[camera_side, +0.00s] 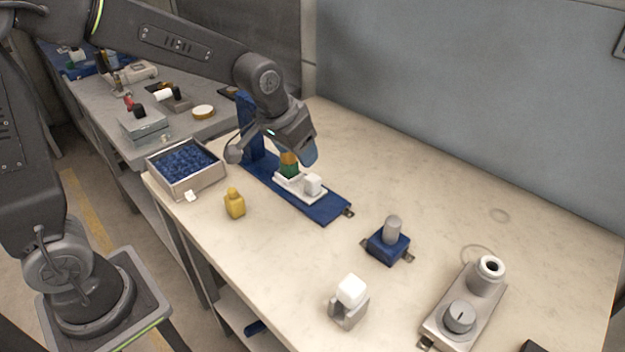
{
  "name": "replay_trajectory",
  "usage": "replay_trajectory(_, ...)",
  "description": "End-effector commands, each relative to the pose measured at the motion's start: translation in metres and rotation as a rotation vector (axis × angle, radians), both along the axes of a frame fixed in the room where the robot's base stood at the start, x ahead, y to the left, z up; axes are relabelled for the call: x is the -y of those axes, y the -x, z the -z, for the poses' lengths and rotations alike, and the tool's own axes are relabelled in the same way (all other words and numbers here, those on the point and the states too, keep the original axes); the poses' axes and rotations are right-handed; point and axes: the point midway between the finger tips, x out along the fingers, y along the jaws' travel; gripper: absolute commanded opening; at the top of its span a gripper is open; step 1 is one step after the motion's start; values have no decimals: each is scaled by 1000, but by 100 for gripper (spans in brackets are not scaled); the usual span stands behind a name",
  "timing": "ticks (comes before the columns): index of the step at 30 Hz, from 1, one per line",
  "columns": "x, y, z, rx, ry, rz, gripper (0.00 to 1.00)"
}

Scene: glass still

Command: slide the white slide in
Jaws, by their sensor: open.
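The white slide (288,183) lies on a long blue base (325,208) with a blue upright post (246,118) at its far left end. A pale block-shaped knob (313,184) stands on the slide's right part. A small green and orange piece (289,165) stands on its left part, just below my gripper. My gripper (272,157) is open above the left part of the base, near the post. It partly hides the post and the space between post and slide. I cannot tell whether a finger touches the green and orange piece.
An open box of blue granules (151,163) and a yellow bottle (235,204) stand left of the base. A blue block with a grey cylinder (392,228), a white-topped grey holder (349,312) and a grey dial unit (440,325) stand to the right. The back right tabletop is clear.

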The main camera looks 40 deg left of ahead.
Motion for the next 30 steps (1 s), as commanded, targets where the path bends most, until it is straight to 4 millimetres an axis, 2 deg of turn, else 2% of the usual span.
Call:
replay_trajectory(9, 0, -25, 63, -7, 0, 0, 57)
replay_trajectory(15, 0, -37, 91, -5, 1, 0, 57)
replay_trajectory(21, 0, -43, 104, -2, 1, 0, 57)
replay_trajectory(30, 0, -44, 105, -1, 1, 0, 57)
